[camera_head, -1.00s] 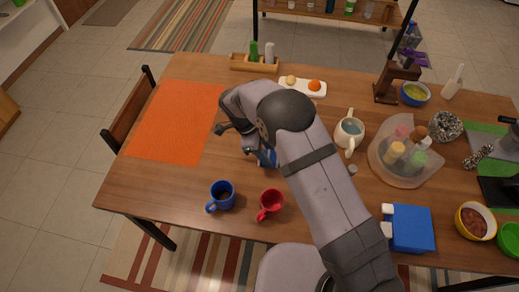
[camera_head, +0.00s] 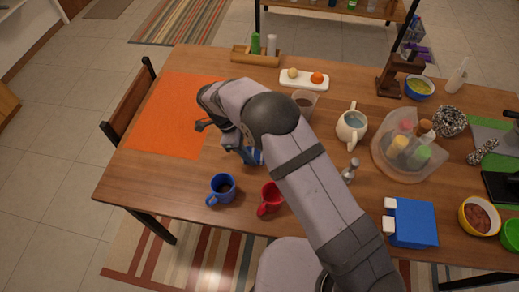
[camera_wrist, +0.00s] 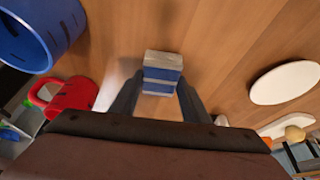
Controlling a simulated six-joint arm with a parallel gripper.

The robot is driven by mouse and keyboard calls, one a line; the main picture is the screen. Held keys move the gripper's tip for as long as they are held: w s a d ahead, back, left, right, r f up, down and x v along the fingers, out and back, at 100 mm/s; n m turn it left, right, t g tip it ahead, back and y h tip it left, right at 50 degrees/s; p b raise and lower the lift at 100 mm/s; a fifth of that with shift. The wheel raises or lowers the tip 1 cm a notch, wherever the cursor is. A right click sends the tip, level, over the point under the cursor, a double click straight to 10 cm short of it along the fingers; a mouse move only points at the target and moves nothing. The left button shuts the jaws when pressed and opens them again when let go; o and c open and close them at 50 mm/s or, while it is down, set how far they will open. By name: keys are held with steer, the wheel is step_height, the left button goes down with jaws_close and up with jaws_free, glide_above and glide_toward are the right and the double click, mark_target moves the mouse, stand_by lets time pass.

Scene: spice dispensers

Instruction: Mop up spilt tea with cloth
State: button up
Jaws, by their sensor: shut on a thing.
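My gripper (camera_wrist: 158,88) is shut on a small folded cloth (camera_wrist: 162,66) with blue and white bands, seen between the fingers in the wrist view. In the head view my gripper (camera_head: 246,152) is partly behind my arm, and only a bit of blue shows there. It is over the wooden table (camera_head: 155,185), right of the orange mat. I cannot tell whether the cloth touches the wood. No clear tea puddle shows; a pale sheen lies left of the cloth in the wrist view. A blue mug (camera_head: 222,189) with dark contents and a red mug (camera_head: 270,199) stand nearby.
The orange mat (camera_head: 178,115) lies left. A clear cup (camera_head: 305,101), a cream teapot (camera_head: 352,126), a metal shaker (camera_head: 350,171) and a clear tray of bottles (camera_head: 388,168) stand right of my arm. A white dish (camera_head: 303,84) is behind.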

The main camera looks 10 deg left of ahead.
steer(key=shift+s+a+f, duration=0.1)
steer(key=shift+s+a, duration=0.1)
steer(key=shift+a, duration=0.25)
steer(key=shift+d, duration=3.95)
step_height(320, 180, up, 8)
steer(key=p, duration=0.4)
